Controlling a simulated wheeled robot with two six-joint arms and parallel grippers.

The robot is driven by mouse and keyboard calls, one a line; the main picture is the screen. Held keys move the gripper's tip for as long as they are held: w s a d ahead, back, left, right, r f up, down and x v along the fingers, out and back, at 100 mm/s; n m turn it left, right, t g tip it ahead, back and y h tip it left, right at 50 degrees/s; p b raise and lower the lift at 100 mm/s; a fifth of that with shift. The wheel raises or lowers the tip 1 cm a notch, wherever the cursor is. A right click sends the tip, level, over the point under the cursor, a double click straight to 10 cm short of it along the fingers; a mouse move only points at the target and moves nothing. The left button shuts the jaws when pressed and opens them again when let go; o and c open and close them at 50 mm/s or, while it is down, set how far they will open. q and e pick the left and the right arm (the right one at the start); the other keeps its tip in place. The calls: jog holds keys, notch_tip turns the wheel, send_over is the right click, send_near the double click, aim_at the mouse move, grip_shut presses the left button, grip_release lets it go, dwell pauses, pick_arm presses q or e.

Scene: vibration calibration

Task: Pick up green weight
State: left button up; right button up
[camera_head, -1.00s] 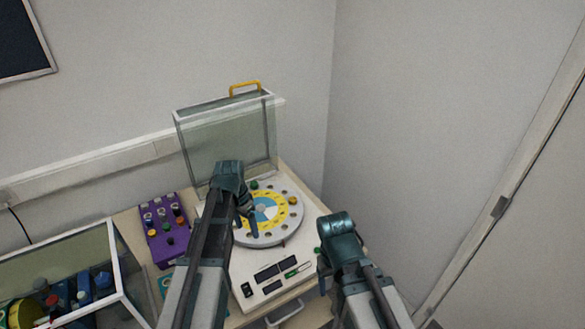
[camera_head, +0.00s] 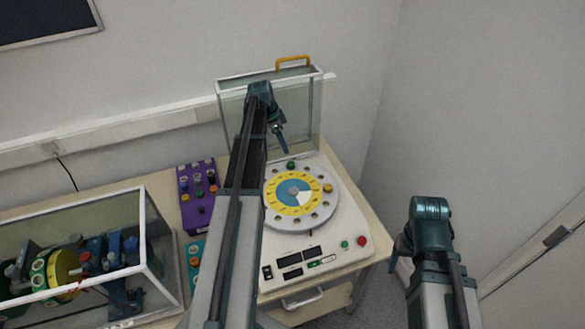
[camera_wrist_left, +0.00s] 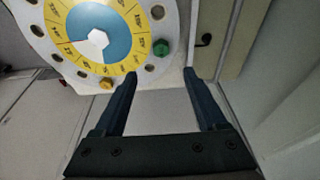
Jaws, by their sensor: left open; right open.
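The green weight (camera_head: 291,164) sits at the far edge of a round white disc (camera_head: 250,205) with a yellow and blue dial. In the left wrist view the green weight (camera_wrist_left: 160,47) is a hexagonal knob at the disc's rim. My left gripper (camera_head: 283,150) is above the disc's far edge, close to the green weight. In the left wrist view my left gripper (camera_wrist_left: 160,75) is open and empty, and the green weight shows beyond the gap between its fingertips. My right gripper (camera_head: 397,252) is open, off to the right of the machine, away from the weight.
A raised clear cover (camera_head: 233,118) with a yellow handle (camera_head: 294,62) stands behind the disc. An orange weight (camera_head: 328,188) sits on the disc's right. A purple rack (camera_head: 184,186) holds several weights. A glass case (camera_head: 150,235) stands at left. A wall is close behind.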

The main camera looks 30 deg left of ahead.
aim_at(290, 163)
pick_arm(q)
jog(key=b+x, duration=1)
jog(key=x, duration=0.2)
jog(key=shift+a+f+b, duration=0.1)
jog(key=shift+a+b, duration=0.05)
jog(key=shift+b, duration=0.25)
jog(key=shift+c, duration=0.3)
grip_shut()
